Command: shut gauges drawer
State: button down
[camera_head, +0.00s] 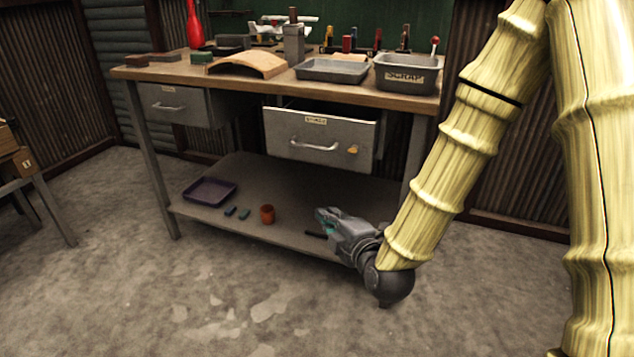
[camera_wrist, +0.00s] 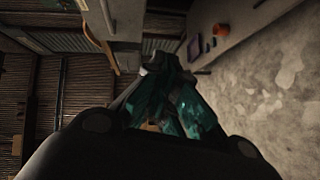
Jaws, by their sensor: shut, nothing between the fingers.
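Two grey metal drawers hang under the workbench top. The left drawer (camera_head: 172,105) has a small label I cannot read and a bar handle (camera_head: 170,108); I cannot tell whether it is fully in. The right drawer (camera_head: 318,138) stands pulled out, with a dark gap above its front and its side showing. Its label is small, perhaps "STORES", and it has a bar handle (camera_head: 315,147) and a yellow tag. My gripper (camera_head: 324,222) is shut and empty, low in front of the bench's lower shelf, below the right drawer. Its fingers (camera_wrist: 172,100) fill the middle of the wrist view.
The lower shelf (camera_head: 290,190) holds a purple tray (camera_head: 209,190), an orange cup (camera_head: 267,214) and small dark blocks. The bench top (camera_head: 135,74) carries a scrap bin (camera_head: 406,76), a grey tray (camera_head: 332,70) and tools. The floor (camera_head: 230,290) in front is clear.

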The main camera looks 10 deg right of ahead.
jog(key=w+r+n+t+b, duration=0.1)
jog(key=w+r+b, duration=0.2)
jog(key=w, duration=0.4)
jog(key=w+r+n+t+b, duration=0.2)
jog(key=w+r+b, duration=0.2)
jog(key=w+b, duration=0.2)
jog(key=shift+w+n, duration=0.3)
jog(key=shift+w, duration=0.1)
jog(key=shift+w+d+r, duration=0.1)
dwell(0.4)
